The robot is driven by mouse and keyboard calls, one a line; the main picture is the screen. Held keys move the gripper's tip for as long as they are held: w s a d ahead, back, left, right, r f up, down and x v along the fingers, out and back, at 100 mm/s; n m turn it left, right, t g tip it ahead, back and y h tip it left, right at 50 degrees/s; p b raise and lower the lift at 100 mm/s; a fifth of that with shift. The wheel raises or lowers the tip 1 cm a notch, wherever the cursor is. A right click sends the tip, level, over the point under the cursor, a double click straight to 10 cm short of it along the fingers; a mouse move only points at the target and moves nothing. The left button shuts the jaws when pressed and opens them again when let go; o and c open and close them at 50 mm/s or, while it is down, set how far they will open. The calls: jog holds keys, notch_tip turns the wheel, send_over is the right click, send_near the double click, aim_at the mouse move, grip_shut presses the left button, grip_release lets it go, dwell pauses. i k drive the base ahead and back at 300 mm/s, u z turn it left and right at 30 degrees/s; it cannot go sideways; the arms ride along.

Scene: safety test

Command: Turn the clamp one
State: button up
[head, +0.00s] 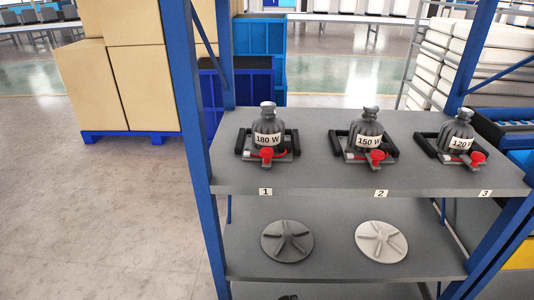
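Clamp one (267,154) has a red handle on a dark base, above the shelf label "1" (265,191) at the left of the upper shelf. A second clamp (376,156) with a red handle holds the "150 W" weight (368,128) above label "2". A third clamp (478,157) holds the "120 W" weight (457,134) near label "3", at the right. I do not see my gripper in the head view.
The grey upper shelf (320,180) is framed by blue posts (190,120). A dark disc (287,241) and a white disc (381,241) lie on the lower shelf. A small dark thing is cut off at the bottom edge. Boxes on a blue pallet (130,136) stand behind left; floor at left is clear.

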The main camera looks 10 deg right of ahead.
aim_at(266, 152)
jog(key=z, duration=1.3)
jog(key=k, duration=0.1)
jog(key=u, duration=2.8)
jog(key=k, duration=0.15)
jog(key=u, duration=0.25)
jog(key=k, duration=1.1)
jog(key=z, duration=1)
